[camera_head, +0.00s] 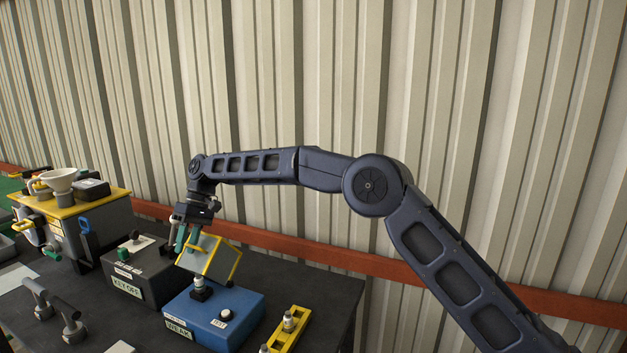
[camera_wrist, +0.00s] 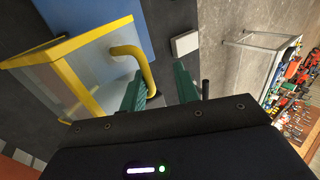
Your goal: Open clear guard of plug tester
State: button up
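The plug tester is a blue box (camera_head: 240,305) with a WEAK label and a round TEST button (camera_head: 226,314) on top. Its clear guard (camera_head: 222,258) has a yellow frame and stands tilted up above the box. My gripper (camera_head: 187,241) is at the guard's upper left side, by its yellow handle. In the wrist view the green fingers of my gripper (camera_wrist: 162,84) are apart. The curved yellow handle (camera_wrist: 132,55) reaches down to the left finger, whose tip overlaps its end. Whether they touch is unclear.
A dark KEY OFF box (camera_head: 143,272) stands just left of the tester. A yellow plug holder (camera_head: 287,332) lies to the right. A yellow-topped grey unit with a funnel (camera_head: 60,178) is farther left. The corrugated wall (camera_head: 300,80) rises behind the dark bench.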

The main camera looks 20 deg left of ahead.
jog(key=shift+s+f+t, duration=4.3)
jog(key=shift+s+f, duration=0.2)
jog(key=shift+f, duration=0.2)
jog(key=w+v, duration=0.1)
jog(key=v, duration=1)
jog(key=w+d+r+m, duration=0.2)
jog(key=w+d+r, duration=0.2)
jog(key=w+d, duration=0.5)
jog(key=w+d+r+m, duration=0.1)
jog(key=w+d+r, duration=0.4)
jog(key=w+d, duration=0.4)
jog(key=w+d+r+m, duration=0.2)
jog(key=w+d+r, duration=0.3)
jog(key=w+d, duration=0.5)
jog(key=shift+w+m+y, duration=0.3)
jog(key=shift+w, duration=1.85)
jog(key=shift+d, duration=0.1)
